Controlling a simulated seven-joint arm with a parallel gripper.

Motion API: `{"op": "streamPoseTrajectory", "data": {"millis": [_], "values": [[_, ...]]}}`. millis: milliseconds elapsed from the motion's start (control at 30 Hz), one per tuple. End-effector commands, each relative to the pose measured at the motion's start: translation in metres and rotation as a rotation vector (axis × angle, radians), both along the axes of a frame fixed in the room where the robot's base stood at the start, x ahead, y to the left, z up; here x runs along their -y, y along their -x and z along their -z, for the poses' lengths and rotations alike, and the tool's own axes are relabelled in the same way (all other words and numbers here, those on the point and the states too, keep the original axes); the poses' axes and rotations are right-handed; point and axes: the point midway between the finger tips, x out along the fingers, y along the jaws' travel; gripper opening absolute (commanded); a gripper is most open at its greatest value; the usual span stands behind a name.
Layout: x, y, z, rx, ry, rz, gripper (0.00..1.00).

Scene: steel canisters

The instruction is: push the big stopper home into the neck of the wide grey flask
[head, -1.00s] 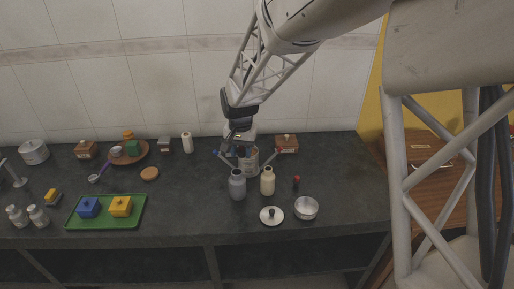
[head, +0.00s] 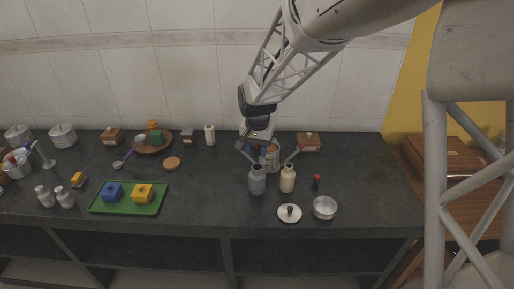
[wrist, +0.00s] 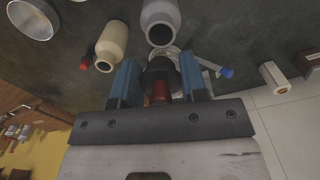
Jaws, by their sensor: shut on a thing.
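The wide grey flask (head: 257,182) stands upright on the dark counter, and its open neck also shows in the wrist view (wrist: 161,18). My gripper (wrist: 158,76) is shut on the big stopper (wrist: 159,90), which has a reddish-brown grip and a dark body between the blue fingers. In the head view my gripper (head: 257,138) is above and slightly behind the grey flask. The stopper looks apart from the neck; its height above the neck is hard to tell. In the head view the stopper cannot be made out.
A cream flask (head: 287,179) stands just right of the grey one, with a small red stopper (head: 316,181) beyond it. A utensil pot (head: 270,162) is close behind. A lid (head: 289,214) and steel bowl (head: 324,208) lie in front.

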Motion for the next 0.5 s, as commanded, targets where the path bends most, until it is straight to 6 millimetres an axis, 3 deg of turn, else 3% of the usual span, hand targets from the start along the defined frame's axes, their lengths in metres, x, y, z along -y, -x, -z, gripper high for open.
{"op": "streamPoseTrajectory", "data": {"millis": [500], "values": [[0.0,0.0,0.033,0.0,0.0,0.0,0.17]]}}
